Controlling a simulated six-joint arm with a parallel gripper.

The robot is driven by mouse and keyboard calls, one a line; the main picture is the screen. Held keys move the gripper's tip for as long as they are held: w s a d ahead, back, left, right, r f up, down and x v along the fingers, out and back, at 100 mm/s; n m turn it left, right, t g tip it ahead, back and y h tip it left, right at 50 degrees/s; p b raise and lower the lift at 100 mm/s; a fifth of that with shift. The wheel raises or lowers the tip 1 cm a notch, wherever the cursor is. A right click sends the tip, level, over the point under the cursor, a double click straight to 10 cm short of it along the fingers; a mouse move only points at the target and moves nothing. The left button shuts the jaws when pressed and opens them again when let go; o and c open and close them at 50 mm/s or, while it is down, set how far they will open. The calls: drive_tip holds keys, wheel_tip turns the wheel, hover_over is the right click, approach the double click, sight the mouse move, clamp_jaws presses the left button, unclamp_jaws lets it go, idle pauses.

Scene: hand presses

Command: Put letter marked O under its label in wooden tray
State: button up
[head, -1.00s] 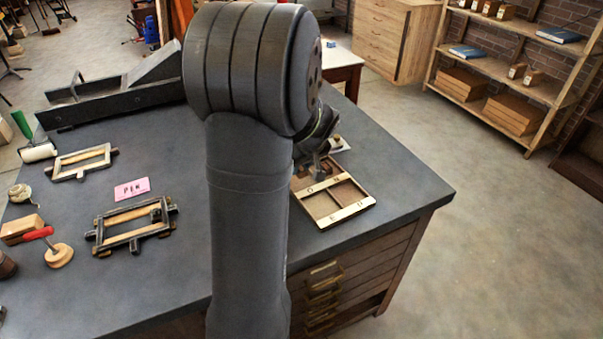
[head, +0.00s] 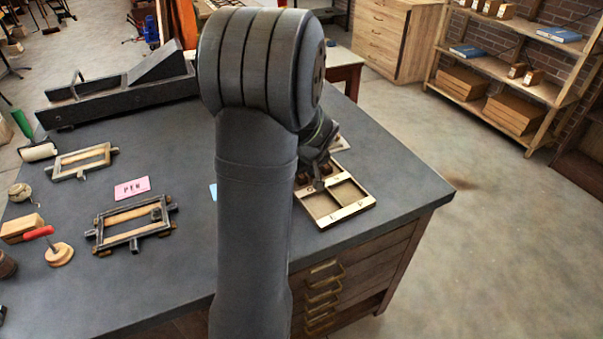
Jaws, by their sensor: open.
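The wooden tray (head: 348,212) lies near the right corner of the dark bench, partly hidden by my arm. It has several compartments with dark letter labels on its pale strips; the ones by the gripper are hard to read. My gripper (head: 319,184) points down at the tray's left middle part, close to the dividing strip where the O label appears. Its jaws are open; I see nothing held between them. I cannot make out the letter piece marked O. Whether the fingertips touch the tray is too small to tell.
A pink card reading PEN (head: 132,189) lies left of my arm, between two wooden-barred frames (head: 133,224) (head: 82,161). A long dark press bed (head: 120,95) stands at the back. A red-handled tool (head: 58,250) is at the left.

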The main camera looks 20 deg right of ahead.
drive_tip(key=v, duration=1.2)
drive_tip(key=shift+r, duration=0.2)
drive_tip(key=x, duration=1.2)
drive_tip(key=shift+f, duration=0.35)
wheel_tip(320, 180, up, 3)
drive_tip(key=shift+f, duration=0.2)
drive_tip(key=shift+r, duration=0.4)
